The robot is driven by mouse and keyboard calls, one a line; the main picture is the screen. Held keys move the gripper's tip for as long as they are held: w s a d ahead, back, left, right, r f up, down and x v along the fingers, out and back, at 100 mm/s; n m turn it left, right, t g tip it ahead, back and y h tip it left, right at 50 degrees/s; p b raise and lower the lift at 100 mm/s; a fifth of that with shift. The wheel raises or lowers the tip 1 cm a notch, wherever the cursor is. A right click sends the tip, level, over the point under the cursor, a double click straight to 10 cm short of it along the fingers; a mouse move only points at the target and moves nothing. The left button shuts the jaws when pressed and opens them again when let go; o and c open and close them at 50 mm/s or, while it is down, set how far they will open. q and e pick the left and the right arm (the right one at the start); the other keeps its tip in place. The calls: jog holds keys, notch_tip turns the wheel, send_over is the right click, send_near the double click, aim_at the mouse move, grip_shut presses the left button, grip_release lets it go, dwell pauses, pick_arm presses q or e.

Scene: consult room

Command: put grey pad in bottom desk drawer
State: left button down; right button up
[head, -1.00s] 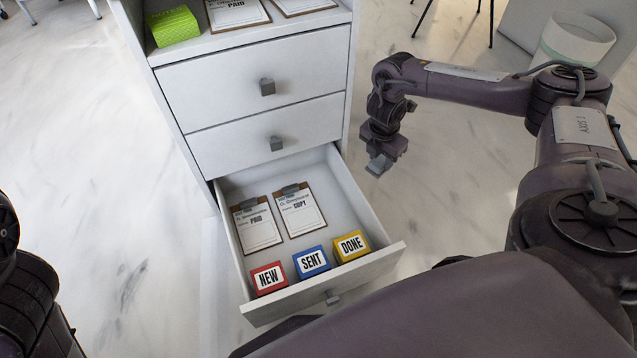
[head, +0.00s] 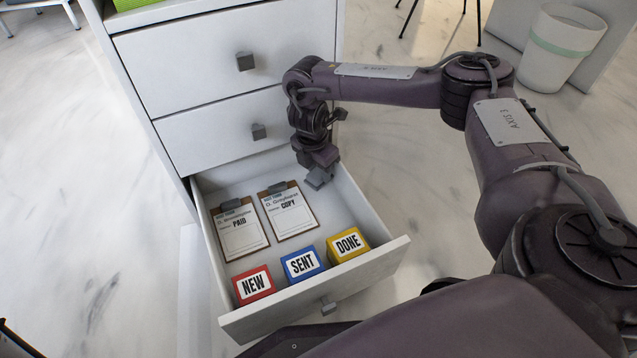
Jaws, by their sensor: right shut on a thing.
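The bottom desk drawer (head: 365,265) is pulled open at the base of the white desk unit. My right gripper (head: 318,172) points down over the back right part of this drawer, close to its right wall. It is shut on the small grey pad (head: 319,179), which shows at its tip, partly covered by the jaws. I cannot tell exactly how high the pad is above the drawer floor. My left gripper is not in view.
The drawer holds a PAID clipboard (head: 240,232), a COPY clipboard (head: 289,212), and red NEW (head: 253,286), blue SENT (head: 302,264) and yellow DONE (head: 347,244) blocks along its front. Bare floor shows between the clipboards and the right wall. A white bin (head: 561,45) stands far right.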

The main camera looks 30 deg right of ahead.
aim_at(318, 180)
notch_tip(318, 180, down, 4)
jog(key=b, duration=0.3)
jog(key=shift+f, duration=0.45)
jog(key=shift+r, duration=0.15)
jog(key=o, duration=1)
jog(key=shift+c, duration=0.2)
jog(key=shift+r, duration=0.1)
jog(key=r+p, duration=0.2)
jog(key=r, duration=0.1)
jog(key=a+r+p, duration=0.1)
jog(key=r+p, duration=0.2)
jog(key=r, duration=0.1)
jog(key=r+p, duration=0.2)
jog(key=r, duration=0.1)
jog(key=shift+s+a+r+p, duration=0.15)
jog(key=shift+a+r+p, duration=0.15)
jog(key=shift+r, duration=0.05)
jog(key=shift+a+r, duration=0.1)
jog(key=shift+r, duration=0.45)
